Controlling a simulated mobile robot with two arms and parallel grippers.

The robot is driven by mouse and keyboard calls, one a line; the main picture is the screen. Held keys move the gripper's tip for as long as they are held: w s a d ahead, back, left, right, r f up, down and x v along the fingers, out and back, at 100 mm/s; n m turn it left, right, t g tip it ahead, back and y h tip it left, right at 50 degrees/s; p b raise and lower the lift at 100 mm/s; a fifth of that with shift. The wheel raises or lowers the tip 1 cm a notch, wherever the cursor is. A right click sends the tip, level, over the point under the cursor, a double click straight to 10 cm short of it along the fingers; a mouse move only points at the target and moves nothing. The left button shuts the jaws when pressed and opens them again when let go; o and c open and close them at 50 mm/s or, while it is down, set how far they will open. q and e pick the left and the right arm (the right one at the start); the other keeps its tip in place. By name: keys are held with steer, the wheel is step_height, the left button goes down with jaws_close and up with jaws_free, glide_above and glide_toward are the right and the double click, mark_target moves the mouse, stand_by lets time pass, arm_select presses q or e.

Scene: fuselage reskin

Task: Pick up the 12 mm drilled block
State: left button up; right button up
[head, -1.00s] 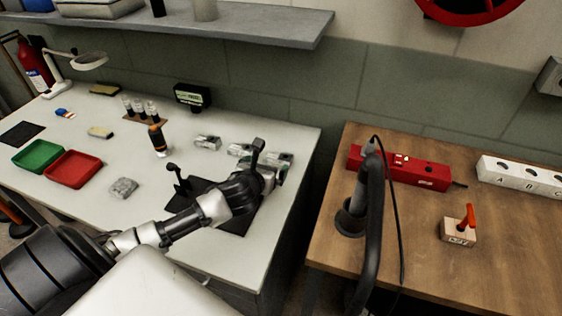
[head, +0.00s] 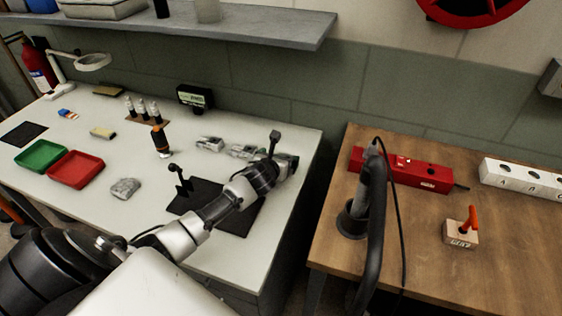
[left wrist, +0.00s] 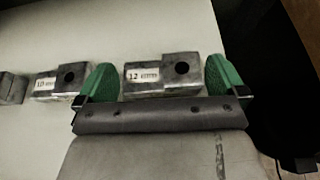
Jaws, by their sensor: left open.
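The 12 mm drilled block (left wrist: 183,68) is a grey metal block with a dark hole and a white label reading 12. In the left wrist view it lies between the green fingertips of my open left gripper (left wrist: 160,82), with pale bench showing beside it. Contact with the fingers cannot be told. In the head view my left gripper (head: 279,161) is over the rightmost block of the row and mostly hides it. A similar block labelled 10 (left wrist: 61,82) lies to the left, outside the fingers. My right gripper is not in view.
Another block (left wrist: 11,88) shows at the left wrist view's edge. A black mat (head: 236,218) with a small black stand lies under my left arm. Red (head: 76,184) and green (head: 40,170) trays stand left. A gap separates this bench from the wooden bench (head: 408,255).

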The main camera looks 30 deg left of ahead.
arm_select(q)
steer(key=shift+c, duration=0.5)
steer(key=c, duration=0.7)
steer(key=shift+r, duration=0.1)
steer(key=shift+c, duration=0.5)
steer(key=shift+r, duration=0.1)
